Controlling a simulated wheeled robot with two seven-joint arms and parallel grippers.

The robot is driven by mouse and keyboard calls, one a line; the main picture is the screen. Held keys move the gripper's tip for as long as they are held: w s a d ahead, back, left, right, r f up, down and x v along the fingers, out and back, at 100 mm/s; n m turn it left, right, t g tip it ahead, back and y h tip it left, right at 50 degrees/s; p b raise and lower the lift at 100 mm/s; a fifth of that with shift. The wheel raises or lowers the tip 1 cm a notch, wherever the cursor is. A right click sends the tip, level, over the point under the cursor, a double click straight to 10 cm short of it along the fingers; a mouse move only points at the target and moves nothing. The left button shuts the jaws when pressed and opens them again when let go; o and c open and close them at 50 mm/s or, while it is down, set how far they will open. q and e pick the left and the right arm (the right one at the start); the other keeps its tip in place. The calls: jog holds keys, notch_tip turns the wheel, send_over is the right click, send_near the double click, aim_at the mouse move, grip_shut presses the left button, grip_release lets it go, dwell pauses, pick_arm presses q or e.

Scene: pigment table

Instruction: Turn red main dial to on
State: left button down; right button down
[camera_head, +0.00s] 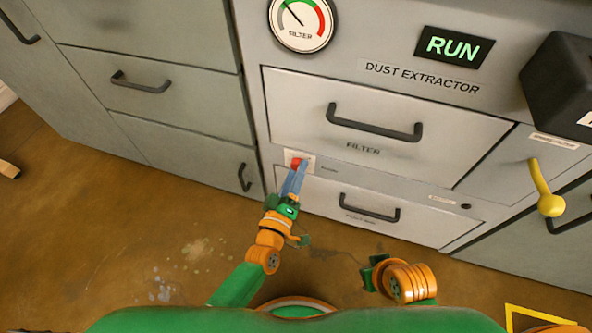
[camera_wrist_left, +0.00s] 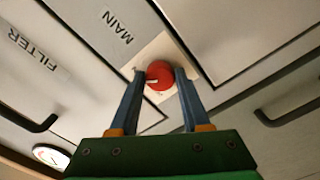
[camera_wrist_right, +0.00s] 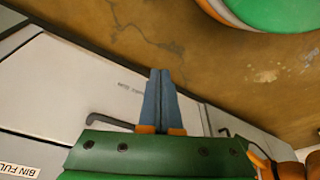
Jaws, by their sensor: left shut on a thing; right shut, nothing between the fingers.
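The red main dial (camera_head: 296,162) sits on a pale square plate on the dust extractor's front, between the filter drawer and the lower drawer. In the left wrist view the dial (camera_wrist_left: 159,75) shows a white mark near its left edge, beside the label MAIN. My left gripper (camera_head: 298,167) is shut on the dial, one blue finger on each side; it also shows in the left wrist view (camera_wrist_left: 160,72). My right gripper is shut and empty, its fingertips together in the right wrist view (camera_wrist_right: 161,72), low and away from the dial.
The display (camera_head: 454,47) reads RUN in green. A filter gauge (camera_head: 301,22) is at the top. Drawer handles (camera_head: 374,124) stick out above and below the dial. A yellow lever (camera_head: 545,188) and a dark box (camera_head: 570,85) are at the right.

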pick_arm(q)
jog(key=shift+m, duration=1)
pick_arm(e)
jog(key=shift+w+f, duration=0.1)
jog(key=shift+f, duration=0.45)
pick_arm(q)
jog(key=shift+c, duration=1.8)
grip_release()
jog(key=p+v, duration=0.2)
jog(key=v, duration=0.5)
jog(key=shift+p, duration=0.35)
pick_arm(e)
jog(key=shift+g, duration=0.3)
jog(key=f, duration=0.2)
jog(key=s+f, duration=0.1)
jog(key=f, duration=0.2)
jog(key=shift+d, duration=0.1)
